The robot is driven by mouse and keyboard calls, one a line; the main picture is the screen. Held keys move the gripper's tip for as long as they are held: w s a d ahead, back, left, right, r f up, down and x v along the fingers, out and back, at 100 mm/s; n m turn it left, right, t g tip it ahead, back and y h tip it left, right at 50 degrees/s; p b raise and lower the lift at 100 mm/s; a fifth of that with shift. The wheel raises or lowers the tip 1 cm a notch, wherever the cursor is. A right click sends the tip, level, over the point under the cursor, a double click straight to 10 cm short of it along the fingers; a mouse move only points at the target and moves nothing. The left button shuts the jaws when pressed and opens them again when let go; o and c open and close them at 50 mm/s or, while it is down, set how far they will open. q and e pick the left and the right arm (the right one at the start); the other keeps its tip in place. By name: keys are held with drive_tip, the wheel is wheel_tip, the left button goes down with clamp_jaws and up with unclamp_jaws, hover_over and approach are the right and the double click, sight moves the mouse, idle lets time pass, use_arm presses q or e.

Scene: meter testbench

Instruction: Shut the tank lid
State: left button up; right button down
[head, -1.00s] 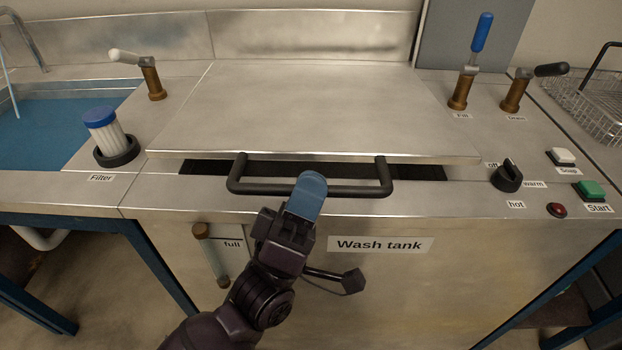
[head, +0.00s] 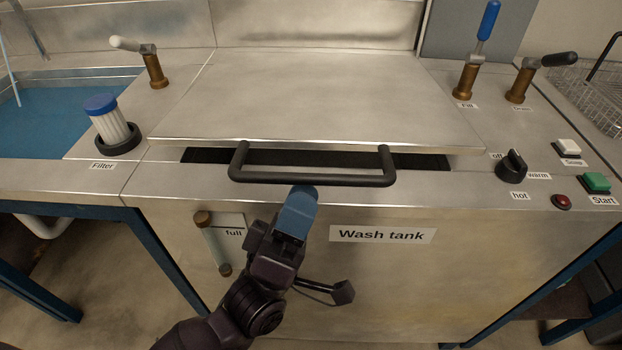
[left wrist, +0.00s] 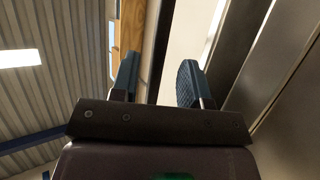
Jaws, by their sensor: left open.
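The steel tank lid (head: 320,100) lies over the wash tank (head: 400,285), nearly flat. A dark gap (head: 420,161) shows under its front edge, so it is slightly raised there. The black bar handle (head: 340,180) juts from the lid's front. My left gripper (head: 298,208) is just below the handle bar, left of its middle, with a blue fingertip pointing up. I cannot tell whether it touches the bar. In the left wrist view, the two blue fingers (left wrist: 159,82) stand apart with nothing gripped. My right gripper is not in view.
A blue-capped filter (head: 112,125) and a white-handled valve (head: 150,65) stand left of the lid. The fill valve (head: 474,60), drain valve (head: 525,80), black knob (head: 511,166) and green start button (head: 595,182) are at right. A sight tube (head: 214,245) is on the front panel.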

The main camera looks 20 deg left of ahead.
use_arm(q)
drive_tip(key=v, duration=0.7)
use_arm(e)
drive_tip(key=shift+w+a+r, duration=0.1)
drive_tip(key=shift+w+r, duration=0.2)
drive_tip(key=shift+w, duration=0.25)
use_arm(q)
drive_tip(key=shift+f, duration=0.1)
